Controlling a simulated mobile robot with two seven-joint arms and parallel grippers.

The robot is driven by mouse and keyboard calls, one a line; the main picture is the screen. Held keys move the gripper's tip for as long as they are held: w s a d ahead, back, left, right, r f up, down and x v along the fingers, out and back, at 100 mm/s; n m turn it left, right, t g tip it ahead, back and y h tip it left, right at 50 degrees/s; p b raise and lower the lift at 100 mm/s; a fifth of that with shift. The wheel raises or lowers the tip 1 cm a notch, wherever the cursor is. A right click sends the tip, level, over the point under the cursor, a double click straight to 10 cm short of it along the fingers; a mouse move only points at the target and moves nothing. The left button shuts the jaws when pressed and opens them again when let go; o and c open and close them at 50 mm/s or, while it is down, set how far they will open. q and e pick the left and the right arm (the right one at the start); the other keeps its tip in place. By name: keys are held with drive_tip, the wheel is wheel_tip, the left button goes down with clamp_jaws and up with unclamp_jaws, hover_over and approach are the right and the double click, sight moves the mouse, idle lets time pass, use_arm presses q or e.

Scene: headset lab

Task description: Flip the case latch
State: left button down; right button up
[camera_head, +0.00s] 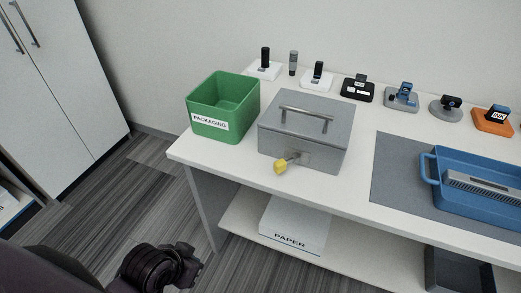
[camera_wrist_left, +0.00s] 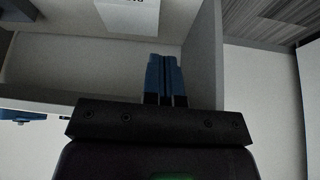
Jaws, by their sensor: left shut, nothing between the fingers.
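The grey case (camera_head: 320,118) sits on the white table with its lid down and a bar handle (camera_head: 306,114) on top. Its latch (camera_head: 281,166) has a yellow tip and sticks out from the front face, toward the table's front edge. My left gripper (camera_wrist_left: 165,78) shows in the left wrist view with its blue fingers together and nothing between them. In the head view my left arm is low at the bottom left, below table height and well away from the case; its fingers are hidden there. My right gripper is not in view.
A green packaging bin (camera_head: 238,123) stands close left of the case. A grey mat (camera_head: 389,168) with a blue tray (camera_head: 430,166) is to the right. Several small devices on stands line the back. A white paper box (camera_head: 294,226) sits on the lower shelf, left of a dark bin (camera_head: 458,272).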

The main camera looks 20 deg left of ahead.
use_arm(q)
drive_tip(key=w+d+r+m+g+h, duration=0.2)
drive_tip(key=w+d+m+h, duration=0.1)
drive_tip(key=w+d, duration=0.15)
drive_tip(key=m+g+h, duration=0.3)
drive_tip(key=m+h, duration=0.1)
approach(286, 163)
drive_tip(key=a, duration=0.5)
drive_tip(key=shift+w+r, duration=0.2)
drive_tip(key=shift+f, duration=0.1)
drive_tip(key=b+x, duration=0.1)
drive_tip(key=x, duration=0.8)
drive_tip(key=shift+d+f, duration=0.1)
drive_tip(key=shift+f, duration=0.3)
drive_tip(key=shift+d, duration=0.1)
